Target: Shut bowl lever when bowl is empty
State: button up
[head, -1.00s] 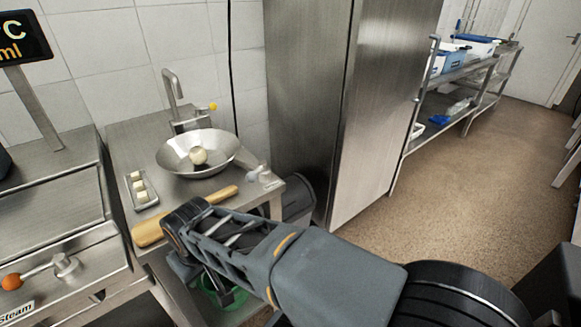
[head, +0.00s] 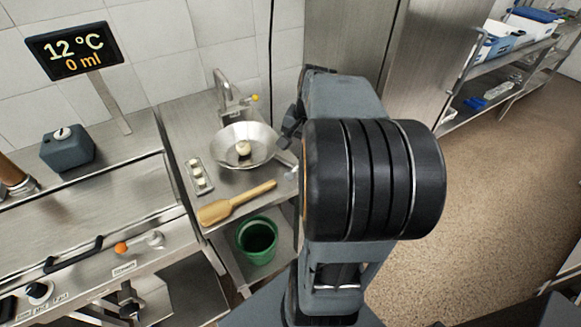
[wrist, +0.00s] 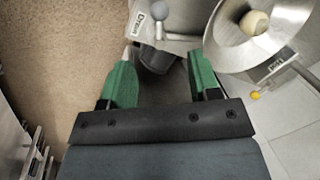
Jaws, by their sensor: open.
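The steel bowl (head: 262,135) sits on the counter by the wall tap, with a pale round ball (head: 243,147) in it. In the wrist view the bowl (wrist: 233,45) and ball (wrist: 254,22) are at the upper right; I cannot make out any water. A lever with a grey ball knob (wrist: 158,11) stands beside a "Drain" label (wrist: 141,24), at the top centre. My gripper (wrist: 160,72) is open and empty, its green fingers apart below the lever and not touching it. In the head view my arm hides the fingers.
The display (head: 72,52) reads 12 °C and 0 ml.

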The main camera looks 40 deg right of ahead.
aim_at(290, 172)
jog(key=f, duration=0.4)
jog(key=w+a+f, duration=0.1)
jog(key=f, duration=0.3)
jog(key=w+f, duration=0.1)
jog(key=f, duration=0.3)
jog(key=shift+a+f+b, duration=0.15)
jog(key=shift+f+b, duration=0.15)
jog(key=shift+f, duration=0.05)
jog(key=shift+c, duration=0.4)
jog(key=c, duration=0.7)
jog(key=shift+c, duration=0.6)
